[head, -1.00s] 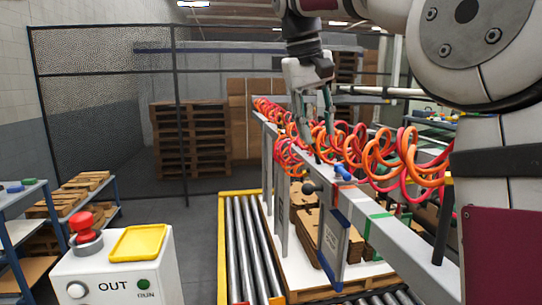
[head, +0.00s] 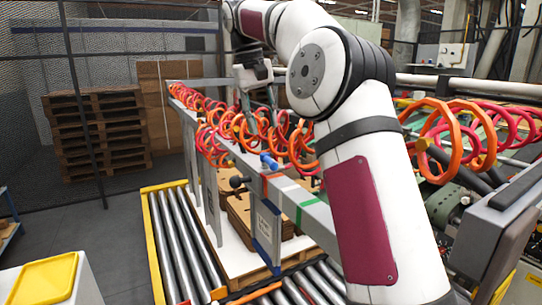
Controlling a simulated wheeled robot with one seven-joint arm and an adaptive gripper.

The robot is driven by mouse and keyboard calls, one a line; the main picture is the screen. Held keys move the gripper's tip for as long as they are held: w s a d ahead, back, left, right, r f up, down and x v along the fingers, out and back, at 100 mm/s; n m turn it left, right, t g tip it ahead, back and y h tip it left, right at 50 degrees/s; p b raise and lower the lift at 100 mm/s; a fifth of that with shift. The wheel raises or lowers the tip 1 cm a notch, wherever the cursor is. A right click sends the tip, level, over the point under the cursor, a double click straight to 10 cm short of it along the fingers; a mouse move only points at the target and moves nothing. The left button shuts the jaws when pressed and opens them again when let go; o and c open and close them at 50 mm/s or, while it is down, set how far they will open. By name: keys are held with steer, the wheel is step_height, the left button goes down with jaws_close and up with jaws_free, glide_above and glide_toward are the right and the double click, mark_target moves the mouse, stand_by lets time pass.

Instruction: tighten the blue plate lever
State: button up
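The blue lever (head: 268,161) sits on top of the grey rail (head: 314,208), next to a red-orange band. Below it a blue-edged plate (head: 267,235) hangs from the rail, and a black knob (head: 237,182) sticks out at its left. My gripper (head: 260,116) points down above the rail among the coiled hoses, beyond and a little above the lever. Its two fingers look apart, with nothing seen between them. The coils partly hide the fingertips. It does not appear to touch the lever.
Red and orange coiled hoses (head: 212,138) run along the rail close to my gripper. Brown blanks (head: 240,215) lie below on a pallet over the roller conveyor (head: 176,240). A control box with a yellow top (head: 45,280) stands front left. Machinery (head: 470,220) fills the right.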

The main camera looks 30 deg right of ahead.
mark_target(271, 161)
steer(key=f+p, duration=0.1)
steer(key=f, duration=0.2)
steer(key=d+f+p, duration=0.1)
steer(key=f, duration=0.3)
steer(key=d+f+p, duration=0.1)
steer(key=f, duration=0.2)
steer(key=shift+s+f, duration=0.15)
steer(key=shift+s, duration=0.05)
jaws_close()
